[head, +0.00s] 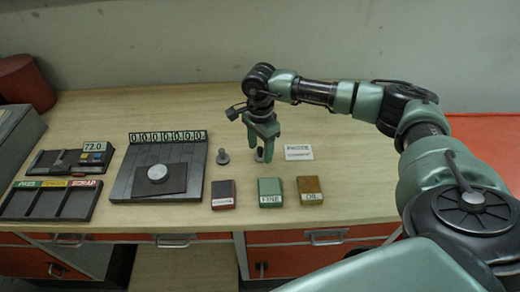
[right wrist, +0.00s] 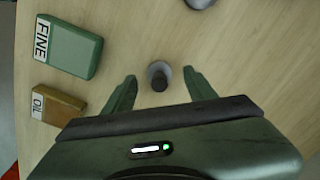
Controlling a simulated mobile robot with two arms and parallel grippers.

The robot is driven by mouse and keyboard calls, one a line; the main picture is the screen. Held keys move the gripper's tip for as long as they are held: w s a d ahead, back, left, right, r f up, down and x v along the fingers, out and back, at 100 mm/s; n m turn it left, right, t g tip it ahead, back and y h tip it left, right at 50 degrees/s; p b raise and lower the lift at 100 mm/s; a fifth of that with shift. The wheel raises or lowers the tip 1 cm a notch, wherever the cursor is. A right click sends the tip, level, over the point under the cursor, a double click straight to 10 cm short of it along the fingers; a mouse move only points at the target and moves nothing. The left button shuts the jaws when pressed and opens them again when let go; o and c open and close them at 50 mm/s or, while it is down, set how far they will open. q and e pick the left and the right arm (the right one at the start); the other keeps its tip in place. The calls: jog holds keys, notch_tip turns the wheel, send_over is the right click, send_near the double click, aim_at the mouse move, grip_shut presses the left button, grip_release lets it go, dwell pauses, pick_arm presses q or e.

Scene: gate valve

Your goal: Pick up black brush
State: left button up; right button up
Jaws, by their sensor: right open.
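My right gripper (head: 261,151) points down over the table with its fingers open. In the right wrist view, its two fingers (right wrist: 159,74) stand on either side of a small upright piece (right wrist: 158,79) with a dark top and a grey round base. There is a gap on both sides. This piece also shows low between the fingers in the head view (head: 260,155); it may be the black brush, but I cannot tell for sure. A similar grey piece (head: 223,156) stands to its left. My left gripper is not in view.
A green FINE block (head: 270,193), an OIL block (head: 310,190) and a dark red block (head: 223,194) lie in front. A white card (head: 299,152) lies right of the gripper. A black plate stand (head: 187,155), a scale (head: 70,160) and a sorting tray (head: 77,203) are left.

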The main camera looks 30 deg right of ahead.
aim_at(260, 148)
jog(key=shift+f, duration=0.65)
grip_shut()
jog(key=shift+r, duration=0.15)
notch_tip(260, 148, up, 20)
jog(key=b, duration=0.5)
jog(key=c, duration=1)
grip_release()
grip_shut()
